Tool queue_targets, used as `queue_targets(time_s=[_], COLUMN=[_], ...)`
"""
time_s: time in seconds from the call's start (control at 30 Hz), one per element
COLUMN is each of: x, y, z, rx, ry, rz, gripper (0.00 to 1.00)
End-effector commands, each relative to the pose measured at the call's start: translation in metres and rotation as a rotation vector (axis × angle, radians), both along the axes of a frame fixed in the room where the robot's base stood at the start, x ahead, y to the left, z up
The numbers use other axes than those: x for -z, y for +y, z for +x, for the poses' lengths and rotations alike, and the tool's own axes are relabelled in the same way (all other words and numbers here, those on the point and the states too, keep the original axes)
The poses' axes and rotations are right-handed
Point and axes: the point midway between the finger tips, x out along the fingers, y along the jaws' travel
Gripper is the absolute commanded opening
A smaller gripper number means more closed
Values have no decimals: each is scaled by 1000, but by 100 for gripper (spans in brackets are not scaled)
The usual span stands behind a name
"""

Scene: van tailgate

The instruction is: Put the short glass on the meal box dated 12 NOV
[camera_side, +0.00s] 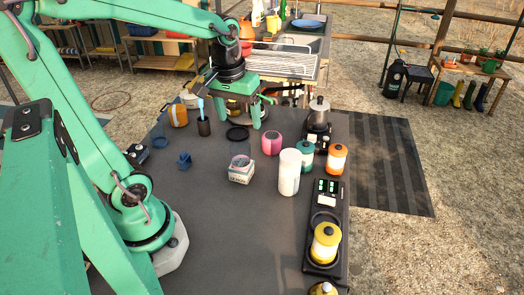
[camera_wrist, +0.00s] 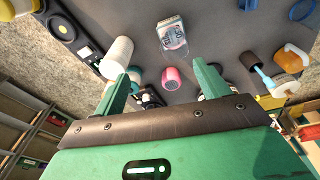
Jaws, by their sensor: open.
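A pale box (camera_side: 241,174) with printed sides stands near the middle of the dark tabletop. A round, clear shape that looks like a short glass (camera_side: 240,160) shows at its top. In the wrist view the box (camera_wrist: 174,45) is at top centre; its date is too small to read surely. My gripper (camera_side: 242,112) is open with nothing seen between its fingers, at the far side of the table, beyond the box. In the wrist view my gripper's fingers (camera_wrist: 167,82) stand wide apart, with the pink cup seen between them, farther off.
A pink cup (camera_side: 271,144), a white cylinder (camera_side: 289,172) and a teal canister (camera_side: 306,157) stand right of the box. A dark cup with a blue brush (camera_side: 204,126) and an orange jug (camera_side: 178,115) are left. Bare tabletop (camera_side: 215,230) lies in front.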

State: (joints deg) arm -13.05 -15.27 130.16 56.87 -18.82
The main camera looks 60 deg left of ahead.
Motion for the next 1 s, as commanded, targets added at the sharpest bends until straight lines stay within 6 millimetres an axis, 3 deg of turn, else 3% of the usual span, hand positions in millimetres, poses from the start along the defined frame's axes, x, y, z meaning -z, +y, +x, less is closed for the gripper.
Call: queue_targets(time_s=[0.23, 0.5, 1.0], x=[-24, -37, -39], y=[-33, -57, -65], z=[-24, -48, -57], rx=[240, 460, 541], ry=[-149, -285, -334], rz=[58, 118, 143], gripper=[74, 74, 74])
